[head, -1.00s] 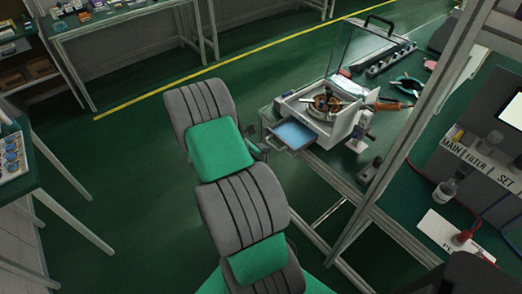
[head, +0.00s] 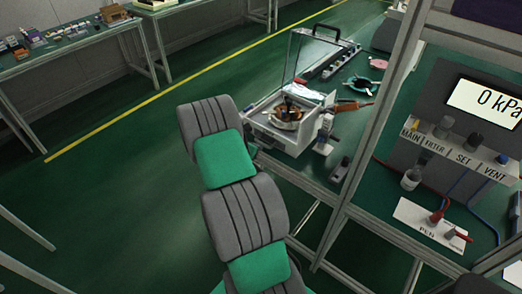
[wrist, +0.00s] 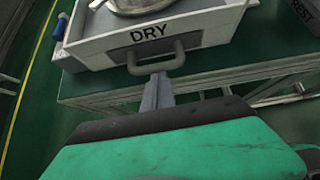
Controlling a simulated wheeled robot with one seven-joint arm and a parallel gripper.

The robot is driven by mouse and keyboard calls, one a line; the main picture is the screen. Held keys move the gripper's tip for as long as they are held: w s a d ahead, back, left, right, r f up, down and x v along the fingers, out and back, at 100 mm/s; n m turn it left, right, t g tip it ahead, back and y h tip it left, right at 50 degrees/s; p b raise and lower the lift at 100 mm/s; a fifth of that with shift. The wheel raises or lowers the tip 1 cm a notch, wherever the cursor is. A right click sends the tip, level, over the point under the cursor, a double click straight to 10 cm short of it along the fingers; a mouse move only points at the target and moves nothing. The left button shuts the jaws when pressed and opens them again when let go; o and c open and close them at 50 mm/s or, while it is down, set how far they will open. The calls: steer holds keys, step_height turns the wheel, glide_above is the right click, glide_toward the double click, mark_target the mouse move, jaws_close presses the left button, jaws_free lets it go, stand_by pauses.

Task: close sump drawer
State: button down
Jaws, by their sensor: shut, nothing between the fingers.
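The white lapping machine (head: 280,138) stands on the green bench, with a round plate on top. Its sump drawer looks pushed in; no blue tray sticks out of its front in the head view. In the wrist view, the white front (wrist: 185,35) reads "DRY" and carries a grey loop handle (wrist: 178,58). My gripper (wrist: 158,80) is shut with nothing between its fingers. Its fingertips are right at the handle's lower bar, touching or almost touching it. In the head view, my arm hides most of the gripper.
A clear raised cover (head: 308,58) stands at the machine's back. An orange-handled tool (head: 354,105) lies at its right. A metal frame post (head: 372,135) rises beside the gauge panel (head: 440,155). The floor left of my arm is free.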

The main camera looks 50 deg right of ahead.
steer(key=shift+w+d+r, duration=0.2)
steer(key=shift+r, duration=0.05)
steer(key=a+r, duration=0.5)
steer(key=a, duration=0.7)
steer(key=s+a+f+m+g+y, duration=0.2)
steer(key=s+a+f+m+y, duration=0.2)
steer(key=s+a+m, duration=0.45)
steer(key=s+a+f+m+g+y, duration=0.25)
steer(key=s+a+m+y, duration=0.2)
steer(key=a+m, duration=0.55)
steer(key=s+a+r+m+t+y, duration=0.2)
steer(key=a+r, duration=0.7)
steer(key=a, duration=0.1)
steer(key=w+a+r+n+t, duration=0.1)
steer(key=w+a+r+t, duration=0.1)
steer(key=r, duration=0.4)
steer(key=w+a+r+n+t, duration=0.1)
steer(key=w+a+r+t, duration=0.1)
steer(key=r, duration=0.4)
steer(key=shift+w+r+t, duration=0.15)
steer(key=shift+r+t, duration=0.2)
steer(key=shift+t, duration=0.5)
